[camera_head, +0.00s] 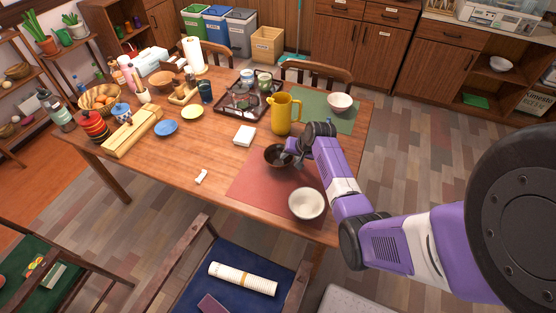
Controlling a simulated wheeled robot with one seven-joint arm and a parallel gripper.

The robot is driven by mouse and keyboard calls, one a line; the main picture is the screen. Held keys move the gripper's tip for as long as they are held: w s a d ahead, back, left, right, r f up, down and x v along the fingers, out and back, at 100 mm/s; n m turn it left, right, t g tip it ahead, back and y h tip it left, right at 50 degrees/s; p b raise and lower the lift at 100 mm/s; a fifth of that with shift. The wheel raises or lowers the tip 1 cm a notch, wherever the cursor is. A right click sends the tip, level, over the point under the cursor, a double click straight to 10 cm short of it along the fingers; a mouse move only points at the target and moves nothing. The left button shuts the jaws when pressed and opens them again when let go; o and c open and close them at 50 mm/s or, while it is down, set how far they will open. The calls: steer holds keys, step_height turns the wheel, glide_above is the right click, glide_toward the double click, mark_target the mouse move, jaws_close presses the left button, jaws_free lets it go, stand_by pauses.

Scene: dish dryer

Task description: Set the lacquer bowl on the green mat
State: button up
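A dark bowl (272,157), which looks like the lacquer bowl, is at the upper left part of the red mat (258,184). My gripper (292,149) is at the bowl's right rim and hides part of it. The fingers are small and dark here, so I cannot tell whether they are open or shut on the rim. The green mat (314,105) lies farther back on the table, beyond my wrist. A white bowl (340,103) sits on its right part.
A yellow pitcher (281,114) stands at the green mat's left edge. Another white bowl (307,204) is on the red mat's front right. A dark tray (232,111) with cups is left of the pitcher. A white square item (244,136) lies left of the dark bowl.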

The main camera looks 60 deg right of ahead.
jaws_close()
steer(key=shift+r, duration=0.1)
